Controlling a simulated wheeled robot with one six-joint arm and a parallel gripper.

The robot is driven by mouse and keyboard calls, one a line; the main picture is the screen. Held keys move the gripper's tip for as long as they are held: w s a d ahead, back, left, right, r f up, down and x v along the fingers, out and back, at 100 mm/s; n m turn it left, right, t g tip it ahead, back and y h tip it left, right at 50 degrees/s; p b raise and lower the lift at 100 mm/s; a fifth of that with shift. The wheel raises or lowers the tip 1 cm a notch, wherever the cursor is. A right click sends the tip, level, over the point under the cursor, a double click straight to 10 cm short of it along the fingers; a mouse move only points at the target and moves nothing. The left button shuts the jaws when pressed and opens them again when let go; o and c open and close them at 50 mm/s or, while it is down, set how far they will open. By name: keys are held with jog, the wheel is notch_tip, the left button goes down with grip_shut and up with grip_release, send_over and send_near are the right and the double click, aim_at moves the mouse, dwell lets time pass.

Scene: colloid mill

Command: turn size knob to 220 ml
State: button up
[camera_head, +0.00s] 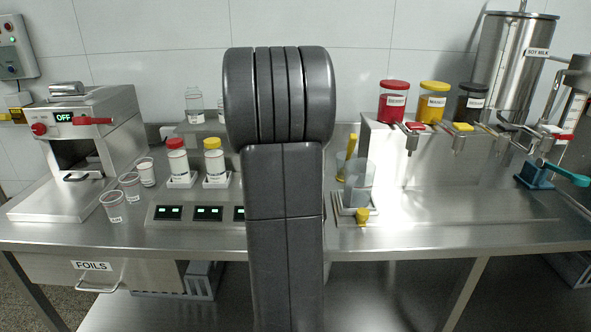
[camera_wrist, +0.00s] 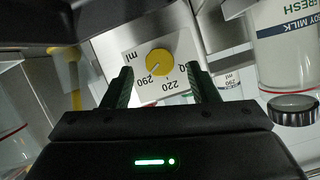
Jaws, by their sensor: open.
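The yellow size knob (camera_wrist: 160,62) sits on a white dial plate (camera_wrist: 181,50) in the wrist view, which shows its lettering upside down. The plate reads ml, 290 and 220, with another mark partly hidden by a finger. A small dark mark on the knob seems to point toward 290. My gripper (camera_wrist: 158,70) is open, with one dark finger on each side of the knob in the picture. I cannot tell whether the fingers reach the knob's depth; no contact shows. In the head view my arm hides the gripper and the dial.
A soy milk bottle (camera_wrist: 286,45) with a dark cap is close to the right in the wrist view. A yellow handle (camera_wrist: 75,85) is to the left. In the head view, cups (camera_head: 112,206) and capped bottles (camera_head: 215,165) stand left of my arm; a clear cup (camera_head: 359,180) stands right.

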jog(key=shift+x, duration=1.5)
jog(key=c, duration=1)
